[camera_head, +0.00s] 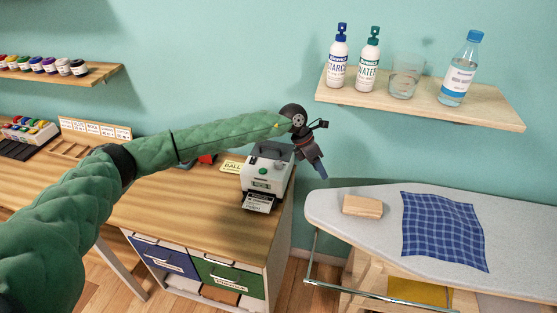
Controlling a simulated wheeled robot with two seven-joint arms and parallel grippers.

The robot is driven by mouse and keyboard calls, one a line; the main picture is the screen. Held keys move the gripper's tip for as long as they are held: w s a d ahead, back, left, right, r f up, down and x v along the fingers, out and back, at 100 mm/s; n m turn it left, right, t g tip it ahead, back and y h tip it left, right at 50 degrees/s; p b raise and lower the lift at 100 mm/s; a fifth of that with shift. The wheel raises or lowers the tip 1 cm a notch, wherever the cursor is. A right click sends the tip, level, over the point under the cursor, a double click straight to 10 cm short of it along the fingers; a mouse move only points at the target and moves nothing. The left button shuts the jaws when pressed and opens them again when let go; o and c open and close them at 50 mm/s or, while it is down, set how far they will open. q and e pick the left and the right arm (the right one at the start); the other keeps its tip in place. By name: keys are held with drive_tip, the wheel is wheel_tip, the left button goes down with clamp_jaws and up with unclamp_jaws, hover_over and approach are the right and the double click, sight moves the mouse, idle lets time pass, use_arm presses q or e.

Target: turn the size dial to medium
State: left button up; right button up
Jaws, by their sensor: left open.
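A small white machine (265,172) with a dark top and a green button on its upper face stands at the right end of the wooden desk. A printed label (259,203) sticks out of its front. I cannot make out a size dial or its setting from here; the machine's right side is turned away. My right gripper is out of view.
An ironing board (340,196) with a wooden block (362,206) and a blue checked cloth (442,232) stands at right. A shelf (420,107) with bottles and a glass hangs above. The wooden desk (165,210) has bare room left of the machine.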

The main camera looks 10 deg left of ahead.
sight(278, 162)
use_arm(q)
drive_tip(key=w+a+r+y, duration=0.1)
drive_tip(key=w+a, duration=0.1)
drive_tip(key=a, duration=0.2)
drive_tip(key=w+a+r+y, duration=0.1)
drive_tip(key=w+a+y, duration=0.1)
drive_tip(key=a, duration=0.3)
drive_tip(key=w+a+r+y, duration=0.1)
drive_tip(key=w+a+y, duration=0.1)
drive_tip(key=a, duration=0.3)
drive_tip(key=shift+a, duration=0.25)
drive_tip(key=shift+w+a+y, duration=0.1)
drive_tip(key=shift+a+y, duration=0.1)
drive_tip(key=shift+y, duration=0.2)
drive_tip(key=f+p, duration=0.2)
drive_tip(key=f, duration=0.1)
drive_tip(key=f+p, duration=0.2)
drive_tip(key=f, duration=0.2)
drive_tip(key=shift+s+d+f, duration=0.15)
drive_tip(key=shift+s+f, duration=0.05)
drive_tip(key=shift+f, duration=0.1)
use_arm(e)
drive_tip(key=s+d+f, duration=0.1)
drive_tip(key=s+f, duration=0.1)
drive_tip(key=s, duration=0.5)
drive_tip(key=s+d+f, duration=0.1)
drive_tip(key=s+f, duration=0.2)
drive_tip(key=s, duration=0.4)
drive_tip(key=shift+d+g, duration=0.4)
